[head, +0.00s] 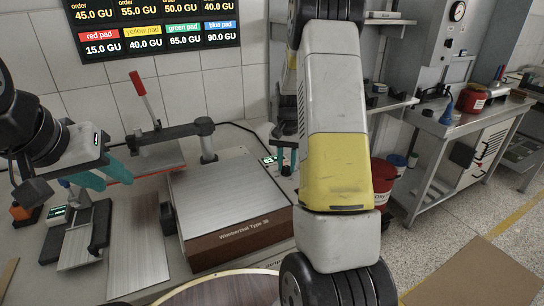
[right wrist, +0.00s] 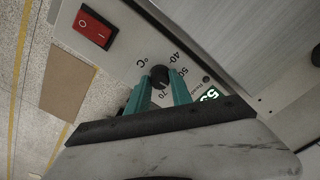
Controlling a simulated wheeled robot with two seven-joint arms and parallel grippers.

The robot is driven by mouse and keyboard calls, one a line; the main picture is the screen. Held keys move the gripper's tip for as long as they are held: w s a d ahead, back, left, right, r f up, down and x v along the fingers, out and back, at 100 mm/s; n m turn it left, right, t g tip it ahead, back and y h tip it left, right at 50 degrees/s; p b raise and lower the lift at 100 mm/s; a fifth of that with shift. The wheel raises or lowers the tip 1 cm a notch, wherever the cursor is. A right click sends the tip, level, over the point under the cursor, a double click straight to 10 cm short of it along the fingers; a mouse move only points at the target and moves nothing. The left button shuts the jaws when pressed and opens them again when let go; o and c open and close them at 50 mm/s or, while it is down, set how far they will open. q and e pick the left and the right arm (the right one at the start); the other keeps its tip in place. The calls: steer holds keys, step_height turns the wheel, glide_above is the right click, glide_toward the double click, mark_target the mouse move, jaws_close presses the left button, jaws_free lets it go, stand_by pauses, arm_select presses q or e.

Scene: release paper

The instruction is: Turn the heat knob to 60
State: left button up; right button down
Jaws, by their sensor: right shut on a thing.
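The heat knob (right wrist: 159,76) is a small dark dial on the pale panel of the press. My left gripper (head: 116,182) is open and empty above the bench at the left.
A red rocker switch (right wrist: 92,27) is on the same panel. A lever with a red handle (head: 144,97) stands behind the press. A small scale-like device (head: 75,238) stands at the left.

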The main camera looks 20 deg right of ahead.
mark_target(286, 167)
steer(key=shift+m, duration=0.6)
steer(key=c, duration=1.1)
jaws_free()
steer(key=shift+c, duration=0.2)
step_height(286, 167, up, 8)
steer(key=shift+f, duration=0.1)
